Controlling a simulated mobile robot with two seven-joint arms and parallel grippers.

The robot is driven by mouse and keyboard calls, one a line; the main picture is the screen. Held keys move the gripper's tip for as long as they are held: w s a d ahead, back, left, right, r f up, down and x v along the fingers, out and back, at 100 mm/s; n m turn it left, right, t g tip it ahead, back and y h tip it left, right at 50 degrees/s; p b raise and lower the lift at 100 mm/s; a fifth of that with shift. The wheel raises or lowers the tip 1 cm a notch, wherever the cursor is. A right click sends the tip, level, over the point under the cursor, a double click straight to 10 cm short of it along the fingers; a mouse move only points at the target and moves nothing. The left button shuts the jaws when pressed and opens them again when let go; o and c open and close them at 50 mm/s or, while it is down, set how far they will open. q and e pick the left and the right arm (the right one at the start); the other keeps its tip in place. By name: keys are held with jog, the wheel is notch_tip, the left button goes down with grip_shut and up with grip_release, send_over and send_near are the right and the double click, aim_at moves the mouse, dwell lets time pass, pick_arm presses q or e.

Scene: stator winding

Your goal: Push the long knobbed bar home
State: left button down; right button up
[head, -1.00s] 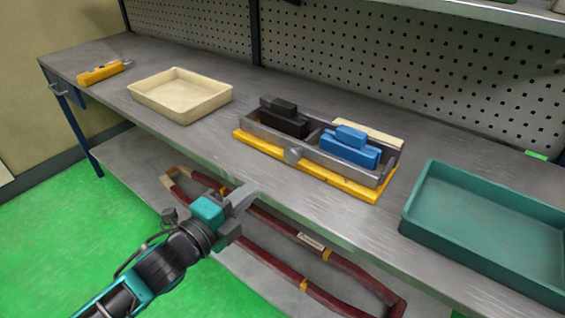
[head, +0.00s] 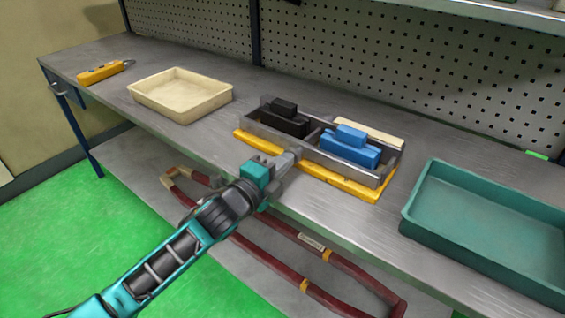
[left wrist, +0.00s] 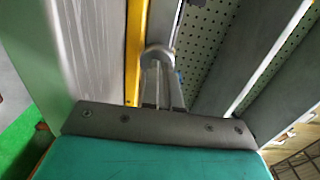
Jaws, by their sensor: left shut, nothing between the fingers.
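The long grey bar (head: 345,173) runs along the front of the fixture on the bench, above its yellow base strip (head: 350,187). My left gripper (head: 292,156) is shut and empty, with its fingertips at the bar's front knob, which they hide in the head view. In the left wrist view the rounded grey knob (left wrist: 157,54) stands right at the tips of my shut fingers (left wrist: 162,82). I cannot tell whether they touch. My right gripper is in neither view.
A black block (head: 286,120) and a blue block (head: 348,147) sit in the fixture. A cream tray (head: 180,104) stands to the left and a green tray (head: 425,218) to the right. A yellow handheld device (head: 100,73) lies at the far left. Below is a lower shelf.

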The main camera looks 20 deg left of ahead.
pick_arm(q)
jog(key=shift+w, duration=0.1)
jog(key=shift+x, duration=1.05)
jog(key=shift+r, duration=0.25)
pick_arm(e)
jog(key=shift+a+r, duration=0.1)
jog(key=shift+r, duration=0.1)
pick_arm(q)
jog(key=shift+a, duration=0.1)
pick_arm(e)
jog(key=shift+s, duration=0.15)
